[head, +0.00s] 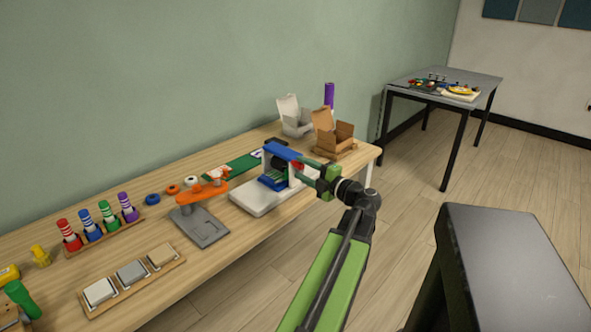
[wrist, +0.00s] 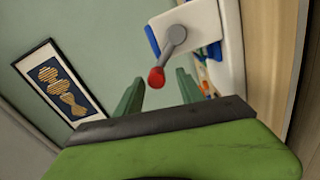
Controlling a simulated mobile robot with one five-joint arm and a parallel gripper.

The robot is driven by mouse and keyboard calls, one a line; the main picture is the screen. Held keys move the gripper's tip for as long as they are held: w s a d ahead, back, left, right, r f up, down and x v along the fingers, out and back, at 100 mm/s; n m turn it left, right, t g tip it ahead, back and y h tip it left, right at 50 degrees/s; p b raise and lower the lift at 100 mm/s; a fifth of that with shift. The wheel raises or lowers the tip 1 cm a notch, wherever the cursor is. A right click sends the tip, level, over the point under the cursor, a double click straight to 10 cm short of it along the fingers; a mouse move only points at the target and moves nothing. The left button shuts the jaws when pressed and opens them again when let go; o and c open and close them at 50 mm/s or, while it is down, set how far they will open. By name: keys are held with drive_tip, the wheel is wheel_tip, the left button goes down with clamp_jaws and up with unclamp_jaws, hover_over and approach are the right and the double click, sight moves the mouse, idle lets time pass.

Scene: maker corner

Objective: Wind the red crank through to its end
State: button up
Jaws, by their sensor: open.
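The red crank knob (wrist: 156,77) sits at the end of a grey crank arm (wrist: 168,52) on the side of a white and blue machine. In the wrist view the arm slants down and left from its hub. In the head view the machine's white base (head: 255,197) stands on the wooden bench, and the red knob (head: 298,166) is partly hidden by my gripper (head: 311,170). My gripper's green fingers (wrist: 159,78) are open, one on each side of the knob in the wrist view. I cannot tell whether they touch it.
An orange and grey device (head: 203,225) stands left of the machine. A brown open box (head: 335,140), a white box (head: 293,122) and a purple cylinder (head: 329,94) stand behind it. A dark-topped stand (head: 510,260) is at the right, with open floor beyond.

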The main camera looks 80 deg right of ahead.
drive_tip(key=v, duration=1.4)
drive_tip(key=shift+s, duration=0.1)
drive_tip(key=shift+c, duration=0.2)
